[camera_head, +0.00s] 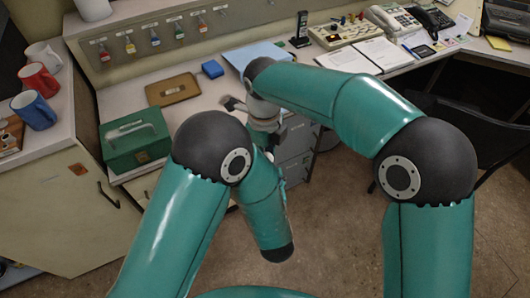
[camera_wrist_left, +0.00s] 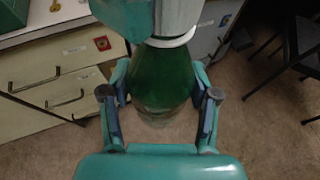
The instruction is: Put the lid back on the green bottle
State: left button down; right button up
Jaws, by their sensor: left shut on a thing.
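The green bottle (camera_wrist_left: 160,88) stands between the fingers of my left gripper (camera_wrist_left: 160,98) in the left wrist view. The fingers lie one on each side of it and are shut on it. Its lower part is blurred against the floor, and a white-grey, teal-edged part covers its top. I cannot make out the lid in either view. In the head view my arms hide the bottle and left gripper. A small dark shape by the grey wrist of my right arm looks like my right gripper (camera_head: 235,104); its fingers are too small to read.
A green metal box (camera_head: 136,139) and a brown board (camera_head: 172,89) lie on the console at left. A blue box (camera_head: 212,69) is behind them. Several mugs stand on the left counter. Papers (camera_head: 380,53) and phones (camera_head: 394,20) lie at right. A dark chair (camera_head: 475,130) stands at right.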

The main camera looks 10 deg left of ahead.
jog(key=o, duration=0.7)
jog(key=shift+r, duration=2.3)
jog(key=shift+c, duration=0.5)
